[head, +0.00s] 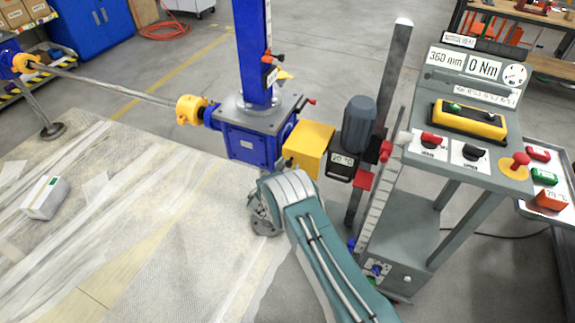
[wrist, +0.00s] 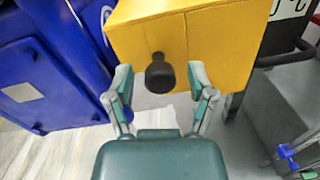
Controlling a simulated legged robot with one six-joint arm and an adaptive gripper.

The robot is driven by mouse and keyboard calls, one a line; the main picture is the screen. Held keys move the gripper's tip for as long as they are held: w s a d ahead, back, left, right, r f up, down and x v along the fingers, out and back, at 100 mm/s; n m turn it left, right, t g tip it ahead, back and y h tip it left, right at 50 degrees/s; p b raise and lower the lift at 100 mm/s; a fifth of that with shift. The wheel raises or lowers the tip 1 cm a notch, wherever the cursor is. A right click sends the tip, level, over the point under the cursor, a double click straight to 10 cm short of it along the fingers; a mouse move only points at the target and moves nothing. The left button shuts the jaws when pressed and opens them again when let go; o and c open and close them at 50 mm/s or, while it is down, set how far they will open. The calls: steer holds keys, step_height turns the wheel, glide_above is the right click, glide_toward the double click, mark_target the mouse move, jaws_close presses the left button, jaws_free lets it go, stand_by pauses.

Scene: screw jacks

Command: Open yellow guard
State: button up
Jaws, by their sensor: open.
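The yellow guard (head: 308,148) is a box-shaped cover between the blue screw jack (head: 250,137) and the dark grey motor (head: 358,124). In the wrist view the guard (wrist: 215,30) fills the top middle, and a black knob (wrist: 160,74) sticks out of its near face. My gripper (wrist: 162,80) is open, with one finger on each side of the knob; I cannot tell whether either finger touches it. In the head view my gripper (head: 265,212) is below and left of the guard, partly hidden by my own arm. The guard appears closed.
A grey control console (head: 470,120) with switches and a red button stands to the right. A bare shaft (head: 115,88) runs left from the jack. A white box (head: 45,197) lies on the sheet-covered surface (head: 150,230). Open floor lies behind the jack.

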jaws_close()
steer(key=shift+a, duration=0.1)
steer(key=shift+r, duration=0.1)
